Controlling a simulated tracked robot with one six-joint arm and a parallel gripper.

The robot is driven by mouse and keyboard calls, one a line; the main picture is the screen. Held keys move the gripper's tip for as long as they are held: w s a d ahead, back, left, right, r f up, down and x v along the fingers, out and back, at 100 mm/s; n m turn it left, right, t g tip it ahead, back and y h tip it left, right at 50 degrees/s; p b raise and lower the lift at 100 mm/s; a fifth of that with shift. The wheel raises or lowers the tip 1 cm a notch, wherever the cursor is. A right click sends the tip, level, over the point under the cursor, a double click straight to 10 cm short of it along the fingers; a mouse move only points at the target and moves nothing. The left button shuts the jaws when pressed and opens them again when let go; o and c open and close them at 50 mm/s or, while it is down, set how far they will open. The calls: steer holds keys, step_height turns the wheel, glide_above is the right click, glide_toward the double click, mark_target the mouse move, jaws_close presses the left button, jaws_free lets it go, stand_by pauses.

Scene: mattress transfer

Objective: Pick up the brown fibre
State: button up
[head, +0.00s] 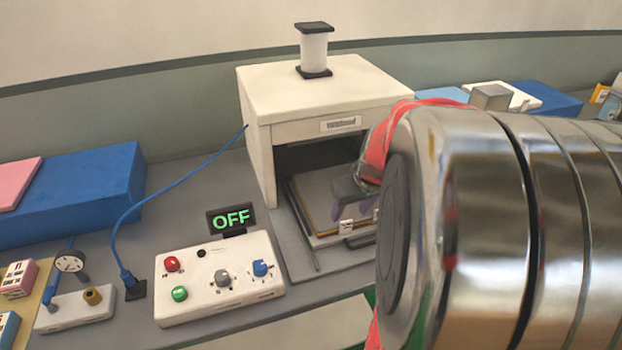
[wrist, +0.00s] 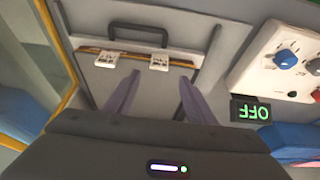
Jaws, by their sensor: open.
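A thin brown edge, probably the brown fibre (head: 311,216), shows along the side of a flat pale plate (head: 322,190) in the opening of the white press. In the wrist view a brown strip (wrist: 130,57) runs beside two small pale clips on the plate (wrist: 150,95); most of the layer is hidden. My gripper (wrist: 158,80) is open, its two purple fingers apart over the plate with nothing visible between them. In the head view it also shows dark (head: 362,200) at the press opening, partly hidden by my arm.
The white press (head: 258,160) has a roof and side wall close around the plate. A dark handle (wrist: 138,34) stands beside the clips. A control box (head: 218,285) with knobs and a sign reading OFF (head: 231,219) stands left of the press. A blue block (head: 90,190) lies farther left.

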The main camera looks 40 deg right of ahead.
mark_target(346, 220)
steer(key=shift+x, duration=2.65)
steer(key=shift+s+d, duration=0.1)
steer(key=shift+s, duration=0.1)
steer(key=shift+c, duration=0.3)
jaws_close()
